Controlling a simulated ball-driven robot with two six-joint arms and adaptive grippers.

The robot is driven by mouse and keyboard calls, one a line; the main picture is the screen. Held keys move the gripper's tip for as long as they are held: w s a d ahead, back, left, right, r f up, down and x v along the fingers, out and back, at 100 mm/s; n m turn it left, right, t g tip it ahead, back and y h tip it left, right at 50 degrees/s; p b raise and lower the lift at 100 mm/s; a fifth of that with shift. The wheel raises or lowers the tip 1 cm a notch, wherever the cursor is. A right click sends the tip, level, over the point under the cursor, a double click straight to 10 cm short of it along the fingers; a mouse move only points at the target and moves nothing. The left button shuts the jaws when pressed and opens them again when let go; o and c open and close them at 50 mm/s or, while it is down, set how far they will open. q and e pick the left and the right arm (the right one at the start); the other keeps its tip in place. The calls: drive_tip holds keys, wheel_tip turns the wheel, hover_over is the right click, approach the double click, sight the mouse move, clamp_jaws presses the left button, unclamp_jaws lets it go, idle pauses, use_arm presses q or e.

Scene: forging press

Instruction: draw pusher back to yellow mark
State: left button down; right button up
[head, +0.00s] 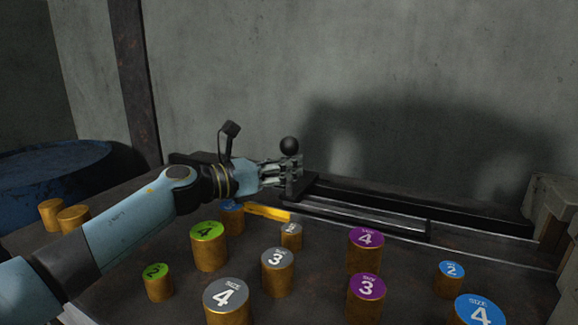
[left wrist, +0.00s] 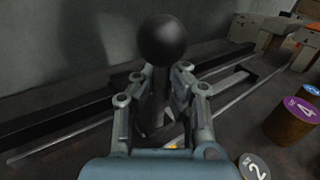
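The pusher (head: 297,184) is a dark block with an upright stem and a black ball knob (head: 289,146). It stands near the left end of its dark rail. My left gripper (head: 285,170) is at the stem below the knob. In the left wrist view its fingers (left wrist: 161,85) stand on both sides of the stem and appear closed on it, with the knob (left wrist: 167,40) above the fingertips. My right gripper is not in view.
Several brass cylinders with numbered coloured tops, such as a purple 4 (head: 366,250) and a green 4 (head: 208,247), stand in front of the rail (head: 400,203). A blue drum (head: 50,170) is at the left. Pale machine blocks (head: 553,208) stand at the right end.

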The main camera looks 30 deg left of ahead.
use_arm(q)
drive_tip(key=shift+f, duration=0.1)
idle(0.3)
drive_tip(key=a+b, duration=0.3)
drive_tip(key=a, duration=0.1)
drive_tip(key=shift+s+a, duration=0.15)
drive_tip(key=shift+a, duration=0.15)
drive_tip(key=c, duration=2)
unclamp_jaws()
drive_tip(key=o, duration=0.7)
drive_tip(key=shift+s, duration=0.1)
drive_tip(key=shift+c, duration=0.2)
drive_tip(key=v, duration=1.2)
